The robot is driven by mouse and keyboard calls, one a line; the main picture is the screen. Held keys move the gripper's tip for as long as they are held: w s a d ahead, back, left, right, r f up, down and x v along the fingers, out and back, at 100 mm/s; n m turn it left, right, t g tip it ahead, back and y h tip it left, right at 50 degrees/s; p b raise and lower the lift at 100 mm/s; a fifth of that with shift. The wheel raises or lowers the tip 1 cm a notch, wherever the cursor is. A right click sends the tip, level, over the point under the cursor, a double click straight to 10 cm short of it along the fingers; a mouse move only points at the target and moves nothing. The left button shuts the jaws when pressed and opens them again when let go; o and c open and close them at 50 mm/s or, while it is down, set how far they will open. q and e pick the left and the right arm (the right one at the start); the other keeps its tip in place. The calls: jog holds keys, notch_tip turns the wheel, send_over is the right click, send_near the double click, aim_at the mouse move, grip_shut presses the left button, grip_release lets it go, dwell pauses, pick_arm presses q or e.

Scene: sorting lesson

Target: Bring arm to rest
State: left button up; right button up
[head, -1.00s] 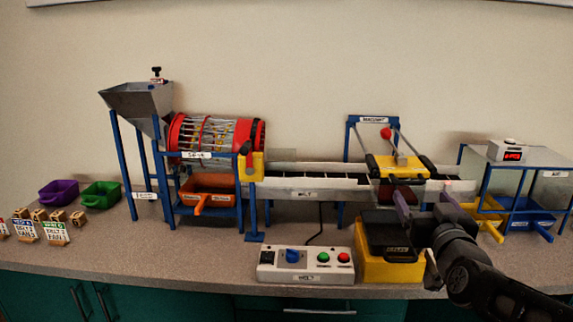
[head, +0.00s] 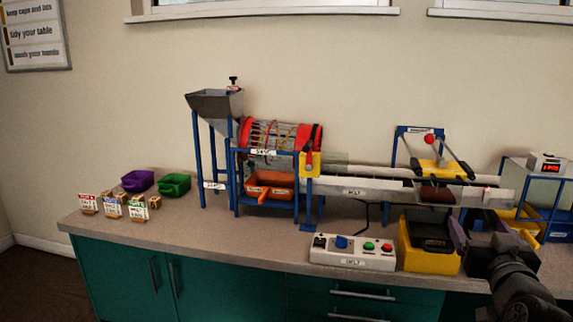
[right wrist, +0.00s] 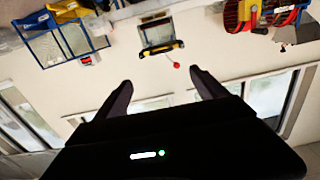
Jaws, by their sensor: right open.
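My right gripper (head: 480,228) is at the lower right in the head view, beside the yellow bin with the black top (head: 428,256) at the bench's front. Its two dark fingers stand apart with nothing between them, as the right wrist view shows (right wrist: 160,78). In that view the wall and windows show beyond the fingers, and the machines appear upside down along the top. My right forearm runs out of the head view at the bottom right corner. My left gripper is not in view.
On the bench (head: 275,225) stand a hopper (head: 214,104), a red drum sieve (head: 282,135), a belt (head: 355,185) with a magnet frame (head: 440,170), and a control box (head: 352,253). Purple (head: 137,181) and green (head: 174,185) bins sit left.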

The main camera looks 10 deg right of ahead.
jog(key=w+a+f+g+y, duration=0.1)
jog(key=a+f+g+y, duration=0.1)
jog(key=a+f, duration=0.65)
jog(key=w+a+f+g+y, duration=0.15)
jog(key=a+f, duration=0.25)
jog(key=f, duration=0.9)
jog(key=w+a+f+g+y, duration=0.1)
jog(key=a+f+g+y, duration=0.2)
jog(key=a+f, duration=0.55)
jog(key=s+a+f+n+g+y, duration=0.15)
jog(key=s+a+f, duration=0.3)
jog(key=f, duration=0.45)
jog(key=s+a+f+g, duration=0.3)
jog(key=s+f, duration=0.2)
jog(key=f, duration=0.3)
jog(key=s+a+f+g+y, duration=0.1)
jog(key=s+a+f+g, duration=0.25)
jog(key=s+f, duration=0.35)
jog(key=s+a+f+g+y, duration=0.15)
jog(key=s+a+f, duration=0.3)
jog(key=s, duration=0.45)
notch_tip(320, 180, up, 16)
jog(key=p, duration=1.6)
jog(key=shift+s+a+r+n, duration=0.2)
jog(key=shift+s+a+n, duration=0.15)
jog(key=shift+n, duration=0.1)
jog(key=shift+h, duration=0.25)
jog(key=shift+c, duration=0.4)
